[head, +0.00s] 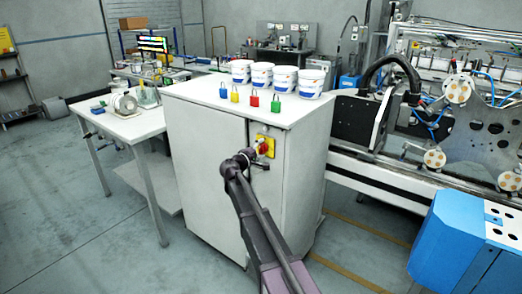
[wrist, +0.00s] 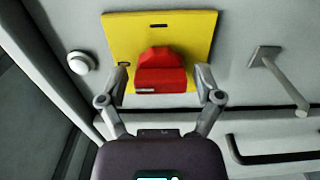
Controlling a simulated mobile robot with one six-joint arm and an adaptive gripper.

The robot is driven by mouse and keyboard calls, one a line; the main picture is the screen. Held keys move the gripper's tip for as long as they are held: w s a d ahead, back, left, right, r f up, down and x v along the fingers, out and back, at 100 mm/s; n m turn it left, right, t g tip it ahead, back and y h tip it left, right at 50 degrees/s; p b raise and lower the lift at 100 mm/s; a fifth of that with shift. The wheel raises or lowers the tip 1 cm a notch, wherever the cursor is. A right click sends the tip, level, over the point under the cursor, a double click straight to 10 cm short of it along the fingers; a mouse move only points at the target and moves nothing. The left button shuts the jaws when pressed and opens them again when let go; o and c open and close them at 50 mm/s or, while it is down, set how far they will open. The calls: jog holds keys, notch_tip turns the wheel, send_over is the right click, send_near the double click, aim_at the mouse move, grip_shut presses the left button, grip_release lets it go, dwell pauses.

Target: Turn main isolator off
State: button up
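The main isolator is a red rotary knob (wrist: 160,75) on a yellow plate (wrist: 205,30), fixed to the grey cabinet front. In the head view the yellow plate (head: 270,146) shows on the upper cabinet front, with the red knob (head: 263,148) partly behind my gripper. My gripper (wrist: 162,80) is open, with one finger on each side of the knob. A small gap shows between each finger and the red knob in the wrist view. Whether the fingertips reach past the knob's front face is hard to tell.
A grey lever-like part (wrist: 285,85) sticks out right of the plate, with a black bar handle (wrist: 270,152) below it. A white round button (wrist: 80,62) is at left. Blue, yellow, red and green padlocks (head: 254,101) and several white tubs (head: 285,80) stand on the cabinet top (head: 205,92).

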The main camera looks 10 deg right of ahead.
jog(key=shift+s+a, duration=0.1)
jog(key=shift+s, duration=0.1)
dwell(0.3)
jog(key=v, duration=1.1)
jog(key=shift+s+a, duration=0.2)
jog(key=shift+a, duration=0.05)
jog(key=s+d+f+m+g+y+p, duration=0.2)
jog(key=s+d+f+m+g, duration=0.15)
jog(key=s+d, duration=0.3)
jog(key=s+d+f+m+g+y+p, duration=0.2)
jog(key=s+d+f+g+p, duration=0.15)
jog(key=s+d+g, duration=0.35)
jog(key=s+a+f+m+g+y+p, duration=0.1)
jog(key=s+y, duration=0.3)
jog(key=s, duration=0.5)
jog(key=s+a+f+m+g+y+p, duration=0.1)
jog(key=s+y, duration=0.3)
jog(key=s, duration=0.5)
jog(key=shift+a+f+m+y+p, duration=0.25)
jog(key=shift+a+m+y+p, duration=0.15)
jog(key=shift+m+p, duration=0.4)
